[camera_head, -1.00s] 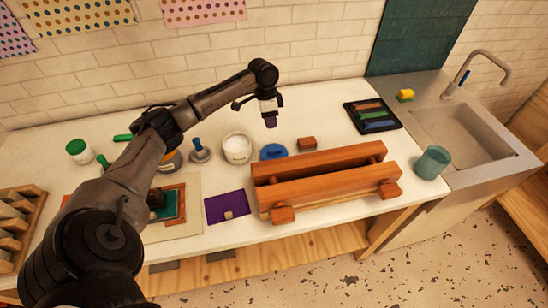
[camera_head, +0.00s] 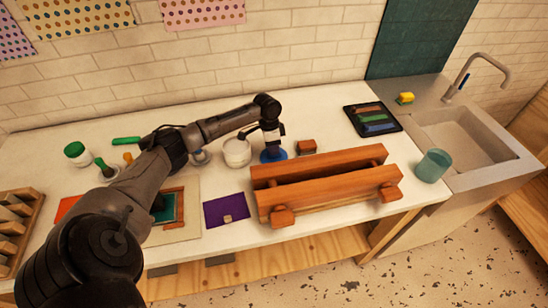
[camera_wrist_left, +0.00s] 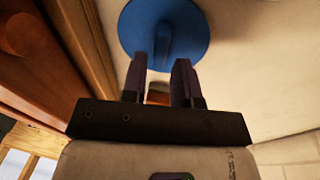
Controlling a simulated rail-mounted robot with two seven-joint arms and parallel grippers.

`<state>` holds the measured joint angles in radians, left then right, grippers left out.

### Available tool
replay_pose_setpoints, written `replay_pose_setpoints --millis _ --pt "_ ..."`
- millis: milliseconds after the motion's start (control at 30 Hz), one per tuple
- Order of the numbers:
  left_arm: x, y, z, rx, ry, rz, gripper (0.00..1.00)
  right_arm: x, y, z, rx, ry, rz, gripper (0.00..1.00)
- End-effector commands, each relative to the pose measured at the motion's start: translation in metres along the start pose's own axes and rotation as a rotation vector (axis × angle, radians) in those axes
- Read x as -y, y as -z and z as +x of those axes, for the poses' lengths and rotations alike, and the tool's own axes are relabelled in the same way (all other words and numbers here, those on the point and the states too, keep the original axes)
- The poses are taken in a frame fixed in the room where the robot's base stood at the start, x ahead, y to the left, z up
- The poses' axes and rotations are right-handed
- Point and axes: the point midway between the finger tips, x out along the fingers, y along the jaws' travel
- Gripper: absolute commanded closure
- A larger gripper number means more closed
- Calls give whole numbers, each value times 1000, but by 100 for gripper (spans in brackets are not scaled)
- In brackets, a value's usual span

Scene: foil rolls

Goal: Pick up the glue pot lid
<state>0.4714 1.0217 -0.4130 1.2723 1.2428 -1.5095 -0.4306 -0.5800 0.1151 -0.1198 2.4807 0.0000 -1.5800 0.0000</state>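The glue pot lid is a blue disc (camera_head: 284,156) lying on the white worktop, just right of the white glue pot (camera_head: 237,156). In the left wrist view the lid (camera_wrist_left: 195,30) shows at the top, with a raised blue grip across its middle. My left gripper (camera_head: 271,152) points down over the lid and hides part of it. In the wrist view its two dark fingers (camera_wrist_left: 160,65) are apart, with the lid's grip between or just beyond their tips. I cannot tell whether they touch it. My right gripper is not in view.
A long wooden press or clamp (camera_head: 320,180) stands close in front of the lid, and a small brown block (camera_head: 306,146) lies to its right. A purple sheet (camera_head: 226,208) lies front left. A black tray (camera_head: 372,119) and a teal cup (camera_head: 433,165) are farther right.

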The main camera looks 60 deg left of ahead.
Motion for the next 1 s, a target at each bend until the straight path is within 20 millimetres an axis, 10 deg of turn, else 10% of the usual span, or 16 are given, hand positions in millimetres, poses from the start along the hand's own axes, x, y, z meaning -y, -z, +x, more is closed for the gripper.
replay_pose_setpoints --millis 400,700,1000 --pt "0 -1 25 1 2 1 73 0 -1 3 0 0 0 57" --pt "0 -1 25 1 1 1 100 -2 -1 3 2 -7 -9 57" --pt "0 -1 23 1 1 1 100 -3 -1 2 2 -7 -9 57"
